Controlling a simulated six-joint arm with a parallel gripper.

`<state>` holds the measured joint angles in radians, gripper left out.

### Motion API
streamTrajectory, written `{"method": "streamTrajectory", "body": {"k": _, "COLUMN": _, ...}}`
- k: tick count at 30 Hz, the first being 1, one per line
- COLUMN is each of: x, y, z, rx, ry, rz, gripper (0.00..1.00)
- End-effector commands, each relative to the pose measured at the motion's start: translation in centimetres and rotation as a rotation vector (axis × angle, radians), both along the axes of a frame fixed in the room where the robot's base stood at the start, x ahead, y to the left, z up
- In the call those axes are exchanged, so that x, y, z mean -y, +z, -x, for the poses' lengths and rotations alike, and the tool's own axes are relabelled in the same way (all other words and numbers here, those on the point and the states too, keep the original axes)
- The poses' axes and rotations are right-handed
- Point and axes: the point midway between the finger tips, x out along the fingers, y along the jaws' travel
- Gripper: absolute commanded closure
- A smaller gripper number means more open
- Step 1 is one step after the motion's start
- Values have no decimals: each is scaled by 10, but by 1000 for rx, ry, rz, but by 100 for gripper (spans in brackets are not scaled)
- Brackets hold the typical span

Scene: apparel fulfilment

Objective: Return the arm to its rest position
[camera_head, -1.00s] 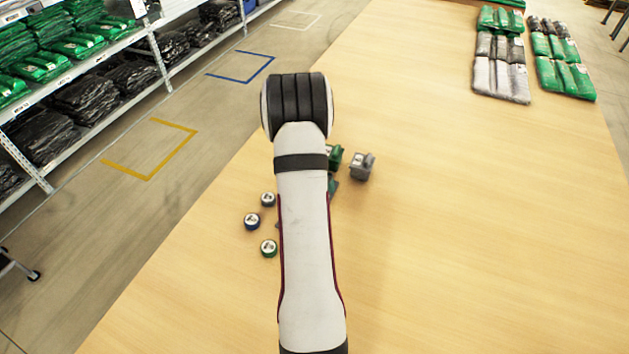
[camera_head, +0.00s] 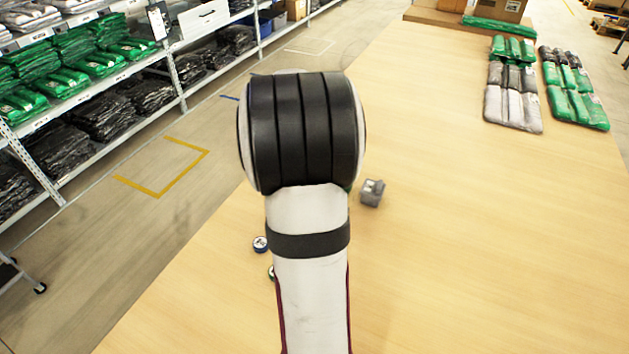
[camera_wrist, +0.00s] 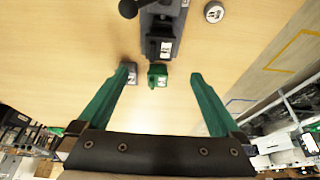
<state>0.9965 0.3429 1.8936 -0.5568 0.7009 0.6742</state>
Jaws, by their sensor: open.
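My arm (camera_head: 308,235) stands up the middle of the head view, its dark banded joint (camera_head: 303,135) large and close to the camera. My gripper itself is hidden there. In the wrist view my gripper (camera_wrist: 163,73) shows two green fingers, spread wide with nothing held between them. Beyond the fingertips, a small green block (camera_wrist: 157,80) lies on the table, apart from the fingers. A dark grey piece (camera_wrist: 160,35) with a black knob is at the top.
The wooden table (camera_head: 450,250) is clear on the right. Packed garments (camera_head: 512,107) lie at the far right, cartons (camera_head: 495,10) behind. Shelves (camera_head: 90,90) stand at left beyond a floor aisle.

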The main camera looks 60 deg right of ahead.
Motion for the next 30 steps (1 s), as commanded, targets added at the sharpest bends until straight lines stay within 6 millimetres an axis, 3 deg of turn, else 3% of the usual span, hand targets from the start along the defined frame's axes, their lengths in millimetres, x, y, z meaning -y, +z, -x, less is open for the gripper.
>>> {"method": "streamTrajectory", "body": {"k": 10, "x": 0, "y": 0, "z": 0, "rx": 0, "ry": 1, "rz": 0, "gripper": 0}}
{"method": "streamTrajectory", "body": {"k": 13, "x": -21, "y": 7, "z": -12, "rx": -2, "ry": 45, "rz": -14, "gripper": 0}}
{"method": "streamTrajectory", "body": {"k": 14, "x": -36, "y": 11, "z": -19, "rx": -5, "ry": 76, "rz": -26, "gripper": 0}}
{"method": "streamTrajectory", "body": {"k": 16, "x": -92, "y": 25, "z": -37, "rx": -16, "ry": 190, "rz": -72, "gripper": 0}}
{"method": "streamTrajectory", "body": {"k": 19, "x": -199, "y": 41, "z": -46, "rx": -42, "ry": 413, "rz": -172, "gripper": 0}}
{"method": "streamTrajectory", "body": {"k": 21, "x": -271, "y": 47, "z": -33, "rx": -65, "ry": 580, "rz": -251, "gripper": 0}}
{"method": "streamTrajectory", "body": {"k": 24, "x": -353, "y": 49, "z": 3, "rx": -97, "ry": 804, "rz": -358, "gripper": 0}}
{"method": "streamTrajectory", "body": {"k": 27, "x": -402, "y": 46, "z": 42, "rx": -124, "ry": 976, "rz": -445, "gripper": 0}}
{"method": "streamTrajectory", "body": {"k": 30, "x": -425, "y": 44, "z": 66, "rx": -143, "ry": 1070, "rz": -496, "gripper": 0}}
